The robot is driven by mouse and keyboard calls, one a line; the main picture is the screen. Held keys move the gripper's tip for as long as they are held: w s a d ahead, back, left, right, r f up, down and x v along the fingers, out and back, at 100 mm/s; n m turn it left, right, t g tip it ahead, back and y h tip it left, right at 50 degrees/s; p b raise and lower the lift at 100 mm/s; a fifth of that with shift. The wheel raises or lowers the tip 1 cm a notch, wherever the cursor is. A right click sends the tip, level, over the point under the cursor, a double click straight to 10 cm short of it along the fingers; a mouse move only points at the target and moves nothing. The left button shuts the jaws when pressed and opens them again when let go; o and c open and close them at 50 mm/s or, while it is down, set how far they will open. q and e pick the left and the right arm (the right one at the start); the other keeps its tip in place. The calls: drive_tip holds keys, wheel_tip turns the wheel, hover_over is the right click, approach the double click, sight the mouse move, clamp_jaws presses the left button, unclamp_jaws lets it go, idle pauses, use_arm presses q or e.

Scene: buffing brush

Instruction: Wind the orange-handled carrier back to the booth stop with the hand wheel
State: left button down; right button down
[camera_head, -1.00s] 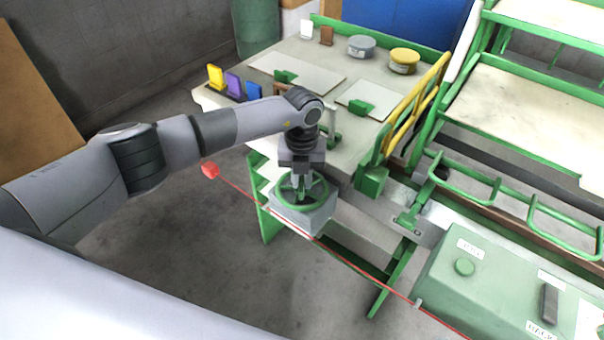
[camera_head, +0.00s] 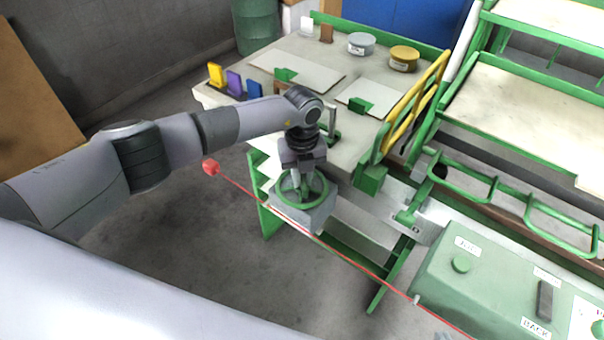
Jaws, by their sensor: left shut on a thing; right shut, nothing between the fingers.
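The hand wheel (camera_head: 326,190) is a green spoked ring on a grey box at the front of the bench. My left gripper (camera_head: 300,190) reaches down to it from above and is shut on part of it; the fingers partly hide the hub and spokes, so the exact grip point is unclear. I cannot make out an orange-handled carrier or a booth stop. A green frame with yellow bars (camera_head: 408,108) stands behind and right of the wheel. My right gripper is not recognisable in view.
A green control box (camera_head: 490,275) stands at lower right. The bench (camera_head: 300,57) holds plates, two round tins and coloured tags. Green racks (camera_head: 500,100) fill the right.

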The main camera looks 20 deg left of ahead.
sight(302, 175)
use_arm(q)
drive_tip(key=c, duration=1.2)
unclamp_jaws()
drive_tip(key=shift+o, duration=0.2)
drive_tip(key=shift+r, duration=0.1)
drive_tip(key=shift+r, duration=3.55)
